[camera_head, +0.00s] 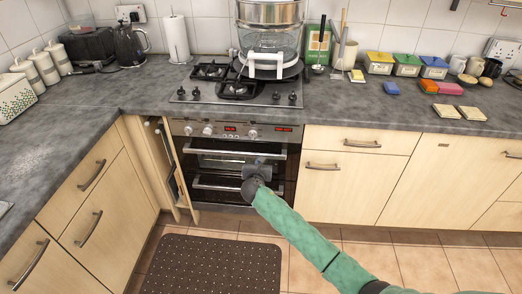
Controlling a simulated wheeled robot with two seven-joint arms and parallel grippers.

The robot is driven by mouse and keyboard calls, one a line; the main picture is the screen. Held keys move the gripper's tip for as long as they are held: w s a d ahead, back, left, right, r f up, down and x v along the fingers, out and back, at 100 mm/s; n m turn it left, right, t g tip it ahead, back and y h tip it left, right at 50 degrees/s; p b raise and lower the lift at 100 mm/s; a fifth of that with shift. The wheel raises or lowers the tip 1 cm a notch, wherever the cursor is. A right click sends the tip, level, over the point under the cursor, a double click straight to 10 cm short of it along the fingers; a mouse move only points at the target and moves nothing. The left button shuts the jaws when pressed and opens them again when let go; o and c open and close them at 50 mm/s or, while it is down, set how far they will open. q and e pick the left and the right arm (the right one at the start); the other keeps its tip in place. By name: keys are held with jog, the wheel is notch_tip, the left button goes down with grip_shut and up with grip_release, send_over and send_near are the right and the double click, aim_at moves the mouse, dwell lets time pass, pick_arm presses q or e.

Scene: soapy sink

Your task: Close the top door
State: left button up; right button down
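The built-in oven has a top door (225,163) with a long metal handle (215,152) under the control panel. Its handle stands a little out from the front; I cannot tell how far the door is open. Below it is a lower door with its own handle (215,185). My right gripper (258,170) is in front of the oven's right half, overlapping the door region between the two handles. I cannot tell whether it touches the door, and its fingers are too dark and small to read. My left gripper is not in view.
A narrow cabinet panel (172,165) stands out just left of the oven. A steamer pot (268,50) sits on the hob (235,92) above. A dark mat (212,266) lies on the tiled floor.

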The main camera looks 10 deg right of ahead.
jog(key=p, duration=0.1)
send_near(263, 143)
jog(key=w+f, duration=0.2)
jog(key=w, duration=0.1)
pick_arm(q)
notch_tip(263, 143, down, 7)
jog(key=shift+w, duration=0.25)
pick_arm(e)
jog(key=shift+w+d, duration=0.5)
jog(key=shift+w, duration=0.1)
pick_arm(q)
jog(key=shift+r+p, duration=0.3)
jog(key=shift+p, duration=0.05)
pick_arm(e)
jog(key=shift+r, duration=0.1)
